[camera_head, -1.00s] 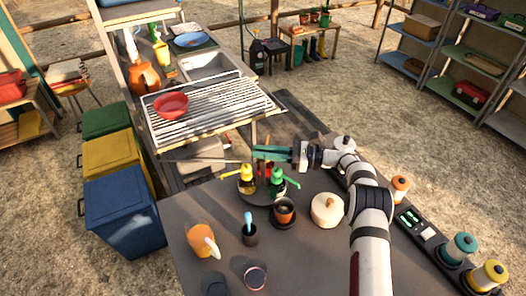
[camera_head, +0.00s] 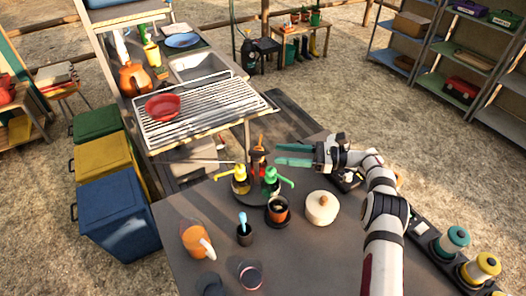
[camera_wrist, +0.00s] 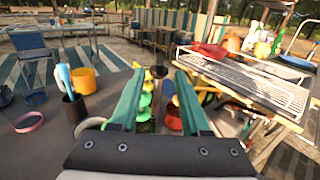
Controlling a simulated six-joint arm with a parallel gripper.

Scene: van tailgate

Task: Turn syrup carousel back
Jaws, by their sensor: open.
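The syrup carousel (camera_head: 253,197) is a dark round turntable on the grey table. It carries a yellow pump bottle (camera_head: 239,183) at the left, a green pump bottle (camera_head: 270,185) at the right and an orange-red one (camera_head: 258,162) behind. My gripper (camera_head: 278,155), with green fingers, is open above the table, right of the orange-red bottle and behind the green one. In the wrist view my gripper (camera_wrist: 158,76) is empty. The green bottle (camera_wrist: 145,103) and a red one (camera_wrist: 173,118) show between the fingers, partly hidden; I cannot tell whether a finger touches them.
A cup (camera_head: 278,209) on a dark saucer stands close in front of the carousel. A white lidded pot (camera_head: 321,208) is at its right. A black cup (camera_head: 244,236) with a blue utensil and an orange jug (camera_head: 194,240) stand nearer. A wire rack (camera_head: 200,112) is behind.

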